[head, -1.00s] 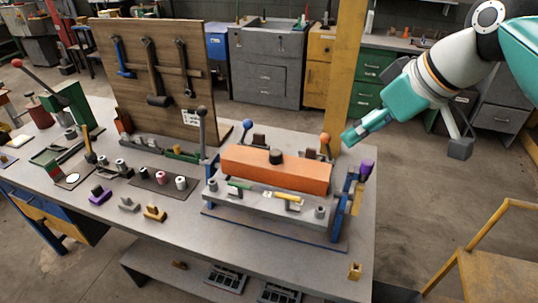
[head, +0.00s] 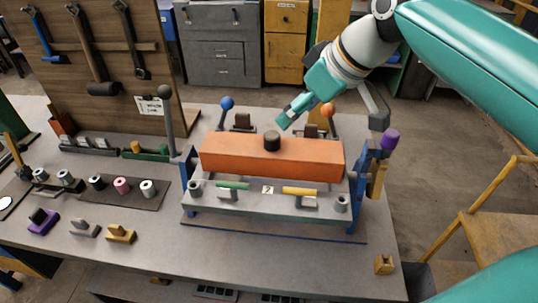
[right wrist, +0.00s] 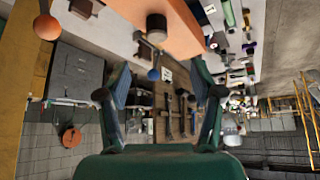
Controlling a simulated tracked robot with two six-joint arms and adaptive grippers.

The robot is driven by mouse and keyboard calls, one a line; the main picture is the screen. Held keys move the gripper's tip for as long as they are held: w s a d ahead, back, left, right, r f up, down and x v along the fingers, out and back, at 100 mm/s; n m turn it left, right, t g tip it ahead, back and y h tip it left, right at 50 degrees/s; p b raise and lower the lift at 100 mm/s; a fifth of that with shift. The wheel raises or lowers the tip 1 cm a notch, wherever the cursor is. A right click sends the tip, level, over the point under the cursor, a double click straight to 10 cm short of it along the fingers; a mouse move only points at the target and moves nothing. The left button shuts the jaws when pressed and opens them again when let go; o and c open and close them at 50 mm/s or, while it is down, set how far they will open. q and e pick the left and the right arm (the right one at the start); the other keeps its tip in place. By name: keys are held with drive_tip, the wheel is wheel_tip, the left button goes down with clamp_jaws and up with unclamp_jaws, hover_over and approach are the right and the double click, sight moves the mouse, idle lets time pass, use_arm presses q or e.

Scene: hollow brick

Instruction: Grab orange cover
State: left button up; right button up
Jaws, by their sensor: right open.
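The orange cover (head: 240,158) is a long block with a black knob (head: 272,141) on top. It lies on a grey fixture with blue ends (head: 186,190) on the bench. My right gripper (head: 332,121) is open and empty, behind and above the cover's right half. One fingertip overlaps the picture near the knob; the gap between them is hard to judge. In the right wrist view the open fingers (right wrist: 162,80) show the cover (right wrist: 190,25) and knob (right wrist: 157,28) beyond their tips, not between them. My left gripper is not in view.
A blue-ball lever (head: 227,104) and an orange-ball lever (head: 327,110) stand behind the cover. A purple-topped handle (head: 390,139) stands at the fixture's right. A tool board (head: 100,60) is at the back left.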

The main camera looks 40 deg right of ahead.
sight(273, 135)
drive_tip(key=x, duration=0.7)
drive_tip(key=shift+s+d, duration=0.15)
drive_tip(key=x, duration=0.5)
drive_tip(key=shift+d+p, duration=0.1)
drive_tip(key=shift+p, duration=0.2)
clamp_jaws()
